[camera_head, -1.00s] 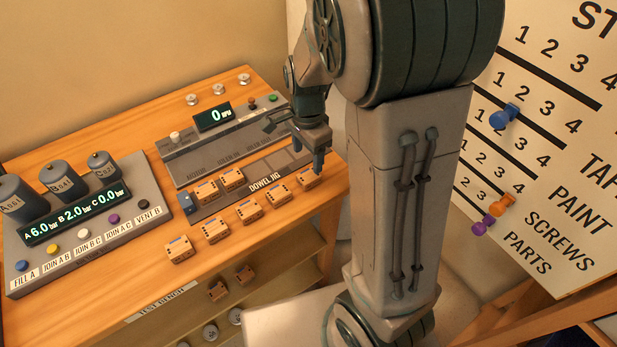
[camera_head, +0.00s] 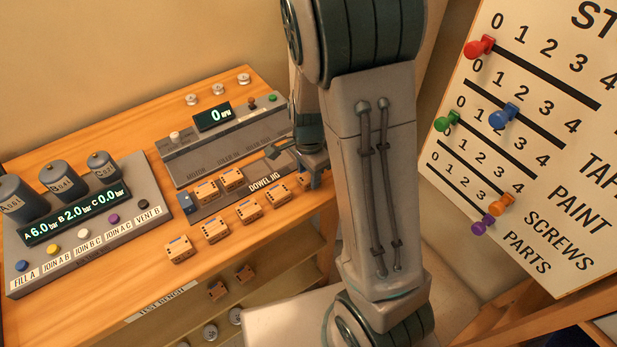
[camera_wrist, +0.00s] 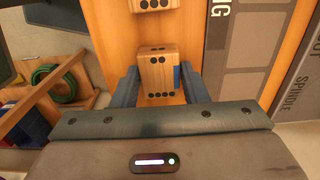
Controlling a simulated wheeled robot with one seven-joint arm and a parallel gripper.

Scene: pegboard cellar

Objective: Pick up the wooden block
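Several small wooden blocks with black dots stand on the bench in a front row, among them one at the left end (camera_head: 179,249) and others beside it (camera_head: 215,229). Two more sit in the dowel jig (camera_head: 205,191). My gripper (camera_head: 296,166) is over the row's right end in the head view, where it partly hides the last block. In the wrist view, a wooden block (camera_wrist: 158,72) with a blue patch lies between the open fingers of my gripper (camera_wrist: 160,76), one finger on each side. Whether the fingers touch it is unclear.
Another block (camera_wrist: 152,4) shows at the top of the wrist view. The jig plate (camera_wrist: 229,85) lies to the right. A gauge panel with cylinders (camera_head: 90,210) stands at the bench's left. A pegboard sign (camera_head: 560,150) stands at right. The bench's front edge is close to the row.

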